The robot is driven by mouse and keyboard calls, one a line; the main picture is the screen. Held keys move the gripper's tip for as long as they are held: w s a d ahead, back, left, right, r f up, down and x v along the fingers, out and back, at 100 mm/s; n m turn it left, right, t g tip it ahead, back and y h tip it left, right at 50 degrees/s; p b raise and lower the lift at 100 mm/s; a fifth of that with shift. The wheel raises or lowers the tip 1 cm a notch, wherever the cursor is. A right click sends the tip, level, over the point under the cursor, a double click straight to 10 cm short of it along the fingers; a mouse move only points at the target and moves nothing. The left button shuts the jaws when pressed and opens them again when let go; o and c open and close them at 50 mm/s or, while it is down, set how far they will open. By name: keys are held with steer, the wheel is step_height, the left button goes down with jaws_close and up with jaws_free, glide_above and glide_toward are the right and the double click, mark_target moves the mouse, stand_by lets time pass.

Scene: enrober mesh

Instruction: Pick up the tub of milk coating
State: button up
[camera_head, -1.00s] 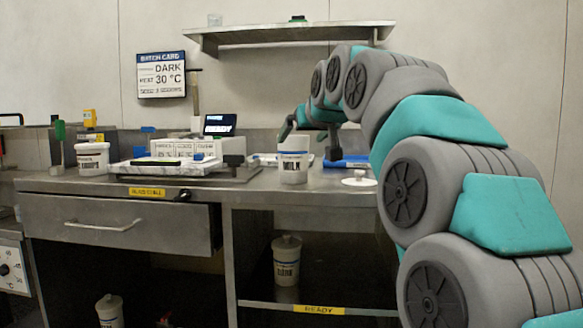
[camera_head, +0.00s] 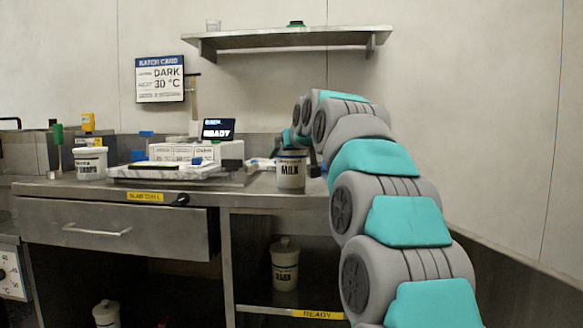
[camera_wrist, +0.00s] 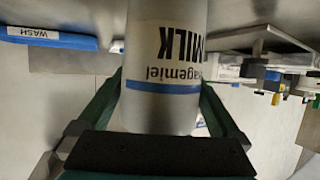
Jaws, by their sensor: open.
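The milk tub (camera_head: 291,172) is a white tub with a blue band, labelled MILK, standing upright near the front edge of the steel bench. In the wrist view the tub (camera_wrist: 165,60) appears upside down. My gripper (camera_wrist: 163,100) is open, with one green finger on each side of the tub. I cannot tell whether the fingers touch it. In the head view my gripper (camera_head: 300,142) is behind the tub at its upper part and mostly hidden.
A similar white tub (camera_head: 90,163) stands at the bench's left. A white tray (camera_head: 160,171) and a machine with a READY screen (camera_head: 218,129) are left of the milk tub. A blue WASH item (camera_wrist: 52,38) shows in the wrist view. A wall shelf (camera_head: 290,37) is above.

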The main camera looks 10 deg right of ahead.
steer(key=shift+x, duration=0.85)
steer(key=shift+c, duration=0.2)
steer(key=c, duration=1.4)
steer(key=shift+r, duration=0.2)
